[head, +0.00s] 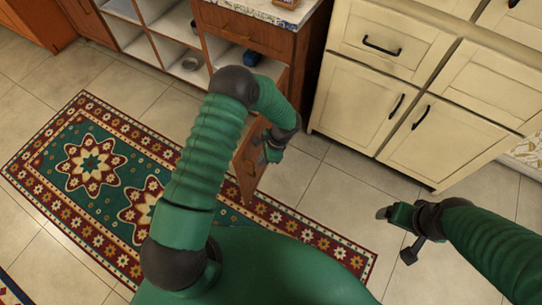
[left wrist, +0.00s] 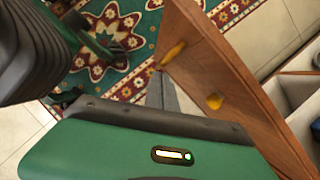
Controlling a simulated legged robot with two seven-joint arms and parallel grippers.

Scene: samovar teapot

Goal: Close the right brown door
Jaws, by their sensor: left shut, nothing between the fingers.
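The right brown door (head: 248,172) stands swung open from the brown cabinet, its free end out over the rug and floor. In the left wrist view the door (left wrist: 232,75) fills the right side as a slanted wooden panel, with a yellow handle (left wrist: 172,53) and another yellow fitting (left wrist: 214,101) on its face. My left gripper (head: 268,153) is beside the door, shut and empty. Its grey fingers (left wrist: 160,92) point along the panel; I cannot tell whether they touch it. My right gripper (head: 388,213) hangs over the tiles at the right, away from the door; its jaw opening is unclear.
The brown cabinet's drawer (head: 245,30) is above the opening. Open white shelves (head: 165,45) hold bowls at the left. Cream cabinets (head: 375,95) stand to the right. A patterned rug (head: 95,165) lies on the floor. Bare tiles (head: 335,185) lie between door and right gripper.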

